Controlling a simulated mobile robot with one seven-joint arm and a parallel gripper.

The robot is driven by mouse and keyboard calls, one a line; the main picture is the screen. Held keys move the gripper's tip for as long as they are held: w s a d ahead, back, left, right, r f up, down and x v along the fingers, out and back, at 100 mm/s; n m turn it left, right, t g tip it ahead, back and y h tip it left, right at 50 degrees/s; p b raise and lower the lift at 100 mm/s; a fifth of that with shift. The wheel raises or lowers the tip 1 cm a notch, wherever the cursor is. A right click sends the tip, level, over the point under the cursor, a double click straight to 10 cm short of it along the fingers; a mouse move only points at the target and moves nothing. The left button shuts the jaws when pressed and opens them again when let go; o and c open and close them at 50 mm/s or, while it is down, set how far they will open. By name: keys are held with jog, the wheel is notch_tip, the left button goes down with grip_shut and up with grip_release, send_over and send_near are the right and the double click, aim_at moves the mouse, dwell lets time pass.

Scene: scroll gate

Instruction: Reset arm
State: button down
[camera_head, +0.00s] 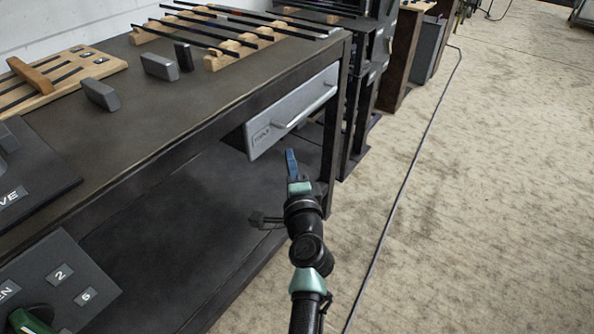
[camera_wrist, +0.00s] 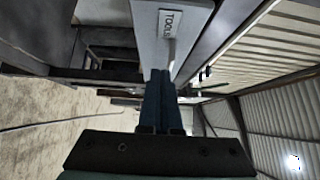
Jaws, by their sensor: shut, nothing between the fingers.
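My gripper (camera_head: 291,155) is shut and empty, its blue fingers together. In the head view it is in front of the dark workbench (camera_head: 200,90), just below a grey drawer (camera_head: 262,139) with a bar handle. In the wrist view the shut fingers (camera_wrist: 160,76) point towards the drawer front (camera_wrist: 150,30), which carries a label. The fingertips overlap the drawer's edge in that view, and I cannot tell whether they touch it.
On the bench are a wooden rack with dark rods (camera_head: 222,55), a wooden board (camera_head: 60,82) and several small grey blocks. A panel with numbered labels (camera_head: 62,285) is at the lower left. A cable (camera_head: 408,175) crosses the floor. The floor to the right is open.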

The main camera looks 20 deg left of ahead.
jog(key=v, duration=0.5)
jog(key=s+d+r+n+t, duration=0.1)
jog(key=d+r+n+t, duration=0.3)
jog(key=r, duration=1.1)
jog(key=s+d+r+n+t, duration=0.1)
jog(key=d+r+n, duration=0.3)
jog(key=r, duration=1)
jog(key=s+d+r+n+t+h, duration=0.2)
jog(key=s+d+r+t+h, duration=0.25)
jog(key=s+r, duration=0.5)
jog(key=s+d+r+n+t+h, duration=0.25)
jog(key=s+d+r+h, duration=0.3)
jog(key=s+r, duration=0.4)
notch_tip(320, 180, up, 32)
jog(key=w+y+p, duration=0.1)
jog(key=w+p, duration=0.1)
jog(key=p, duration=2.9)
jog(key=shift+w+a+p, duration=0.2)
jog(key=shift+a+p, duration=0.1)
jog(key=shift+p, duration=0.1)
jog(key=shift+m, duration=0.25)
